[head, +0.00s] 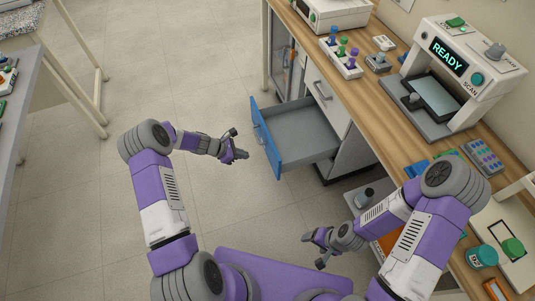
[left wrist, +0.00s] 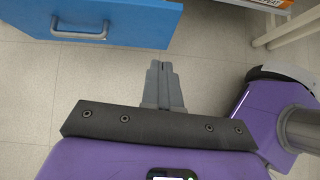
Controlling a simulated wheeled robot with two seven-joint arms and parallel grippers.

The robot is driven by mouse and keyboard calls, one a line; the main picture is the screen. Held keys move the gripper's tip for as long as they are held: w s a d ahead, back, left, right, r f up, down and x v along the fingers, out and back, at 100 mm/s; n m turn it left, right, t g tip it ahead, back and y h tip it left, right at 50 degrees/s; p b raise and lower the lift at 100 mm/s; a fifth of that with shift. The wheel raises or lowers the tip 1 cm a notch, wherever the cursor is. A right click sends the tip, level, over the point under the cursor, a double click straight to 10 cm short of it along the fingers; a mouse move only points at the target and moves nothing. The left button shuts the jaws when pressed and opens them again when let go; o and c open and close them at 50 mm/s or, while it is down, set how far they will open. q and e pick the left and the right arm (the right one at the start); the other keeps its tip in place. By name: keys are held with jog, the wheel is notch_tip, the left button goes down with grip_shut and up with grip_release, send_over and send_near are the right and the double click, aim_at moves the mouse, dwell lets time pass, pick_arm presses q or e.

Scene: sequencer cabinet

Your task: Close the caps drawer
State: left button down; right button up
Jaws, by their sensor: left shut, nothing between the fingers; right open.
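The caps drawer (head: 300,131) stands pulled out from the cabinet under the wooden counter, with a grey, empty-looking inside and a blue front (head: 265,140). The blue front also shows at the top left of the left wrist view (left wrist: 130,18), with its grey bar handle (left wrist: 80,30). My left gripper (head: 243,154) is shut and empty, just left of the blue front and apart from it. Its closed fingers show in the left wrist view (left wrist: 162,70), below and right of the handle. My right gripper (head: 314,250) is open and empty, low in front of the cabinet.
The counter (head: 380,85) carries a scanner reading READY (head: 450,57), a rack of coloured knobbed items (head: 341,57) and a teal jar (head: 482,257). A white drawer front (head: 325,93) is beside the open drawer. The floor left of it is clear.

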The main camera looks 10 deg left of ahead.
pick_arm(q)
jog(key=w, duration=0.1)
jog(key=b, duration=0.4)
send_near(274, 152)
jog(key=shift+n, duration=0.4)
jog(key=f, duration=0.1)
jog(key=w+d+f, duration=0.1)
jog(key=f, duration=0.1)
jog(key=d+f, duration=0.1)
jog(key=f, duration=0.1)
jog(key=shift+w+d, duration=0.6)
jog(key=shift+d, duration=0.1)
jog(key=shift+r, duration=0.1)
jog(key=shift+d, duration=0.1)
